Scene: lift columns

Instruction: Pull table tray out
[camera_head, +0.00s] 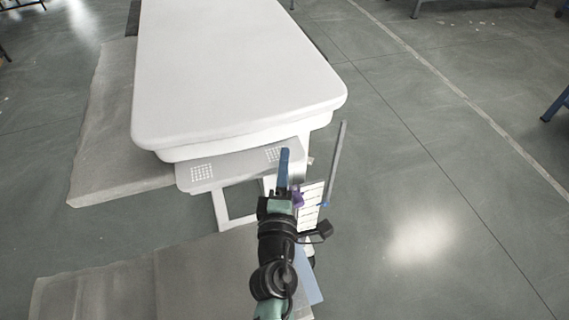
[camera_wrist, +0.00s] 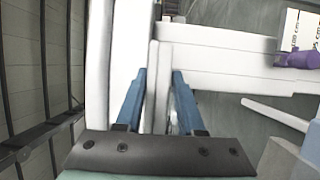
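The table (camera_head: 235,70) is white with rounded corners. The table tray (camera_head: 232,167) is a light grey panel with two patches of small holes, sticking out from under the table's near end. My gripper (camera_head: 283,160) is at the tray's right part, its blue fingers pointing toward the table. In the wrist view my gripper (camera_wrist: 160,72) has its blue fingers apart, on either side of a thin pale upright edge (camera_wrist: 153,85), which looks like the tray's. A gap shows beside the right finger; contact at the tips is unclear.
The table's white leg frame (camera_head: 222,208) stands under the tray. Grey flat slabs (camera_head: 110,130) lie on the floor left of the table and in front (camera_head: 120,285). A purple piece (camera_wrist: 298,60) shows at right in the wrist view. The floor to the right (camera_head: 430,200) is clear.

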